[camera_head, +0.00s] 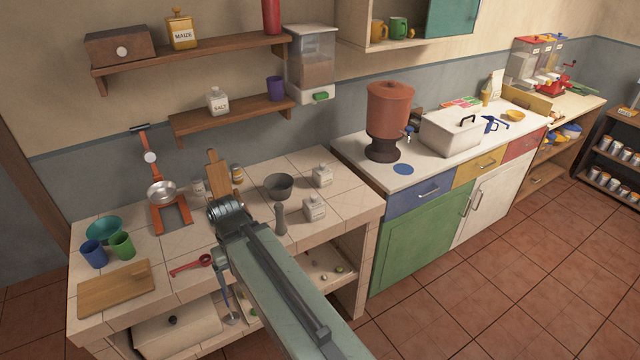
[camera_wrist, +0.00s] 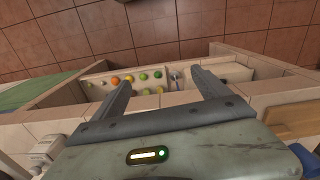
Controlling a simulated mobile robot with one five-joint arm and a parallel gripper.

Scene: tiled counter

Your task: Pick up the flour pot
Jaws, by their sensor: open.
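Two white lidded pots stand on the tiled counter in the head view, a back one (camera_head: 322,176) and a front one (camera_head: 314,208). Their labels are too small to read, so I cannot tell which is the flour pot. A whitish pot (camera_wrist: 46,150) shows at the lower left of the wrist view, partly cut off. My gripper (camera_wrist: 161,82) is open and empty in the wrist view, its fingers spread over the counter's front edge. In the head view my arm reaches over the counter left of the pots, and the fingers cannot be made out.
A dark bowl (camera_head: 279,187) and a grey pepper mill (camera_head: 280,218) stand beside the pots. A scale (camera_head: 163,192), cups and a cutting board (camera_head: 116,288) are to the left. A salt pot (camera_head: 217,101) is on the wall shelf. Small coloured items lie on the under-counter shelf.

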